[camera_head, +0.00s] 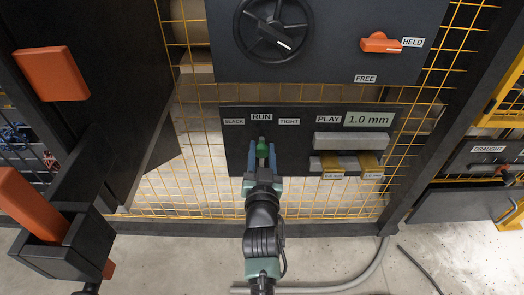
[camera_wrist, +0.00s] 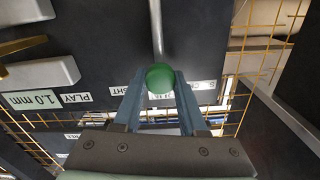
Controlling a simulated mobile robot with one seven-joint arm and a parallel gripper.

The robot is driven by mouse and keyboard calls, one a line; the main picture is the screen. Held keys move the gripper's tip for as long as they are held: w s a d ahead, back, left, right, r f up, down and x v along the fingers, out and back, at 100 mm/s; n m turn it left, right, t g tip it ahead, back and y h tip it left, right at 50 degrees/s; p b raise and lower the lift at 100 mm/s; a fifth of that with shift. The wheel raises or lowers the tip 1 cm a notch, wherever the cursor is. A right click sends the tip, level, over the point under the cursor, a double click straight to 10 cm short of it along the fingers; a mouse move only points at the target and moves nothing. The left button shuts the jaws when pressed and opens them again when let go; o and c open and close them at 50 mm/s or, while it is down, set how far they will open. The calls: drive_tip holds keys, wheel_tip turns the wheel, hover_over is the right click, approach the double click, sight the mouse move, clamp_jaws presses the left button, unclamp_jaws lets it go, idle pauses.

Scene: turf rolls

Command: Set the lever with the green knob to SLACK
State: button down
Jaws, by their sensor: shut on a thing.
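The green knob (camera_head: 263,147) is on a lever on the dark panel (camera_head: 240,160), below the labels SLACK (camera_head: 234,121), RUN (camera_head: 261,117) and TIGHT (camera_head: 289,121). In the head view it lies about under RUN. My gripper (camera_head: 262,160) reaches up from below and is shut on the green knob. The wrist view shows the knob (camera_wrist: 160,77) between the two blue fingers (camera_wrist: 160,100), with the grey lever rod (camera_wrist: 156,30) running away from it. The RUN label there is partly hidden by the fingers.
Right on the panel are a PLAY readout of 1.0 mm (camera_head: 369,119) and grey blocks (camera_head: 350,141) with yellow pieces. Above are a black handwheel (camera_head: 273,30) and an orange handle (camera_head: 381,43) at HELD. Yellow mesh (camera_head: 190,190) surrounds the panel; a dark door stands left.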

drive_tip(key=shift+a+f+n+b, duration=0.3)
drive_tip(key=shift+a+b, duration=0.15)
drive_tip(key=shift+b, duration=0.25)
drive_tip(key=shift+a+f+n+b, duration=0.15)
drive_tip(key=shift+a+n+b, duration=0.9)
drive_tip(key=shift+n+b, duration=0.15)
drive_tip(key=shift+a+f+n+b, duration=0.15)
drive_tip(key=shift+a+n+b, duration=0.85)
drive_tip(key=shift+n+b, duration=0.15)
drive_tip(key=shift+c, duration=2.3)
unclamp_jaws()
drive_tip(key=s+p, duration=0.1)
drive_tip(key=s, duration=1.2)
drive_tip(key=shift+p, duration=0.3)
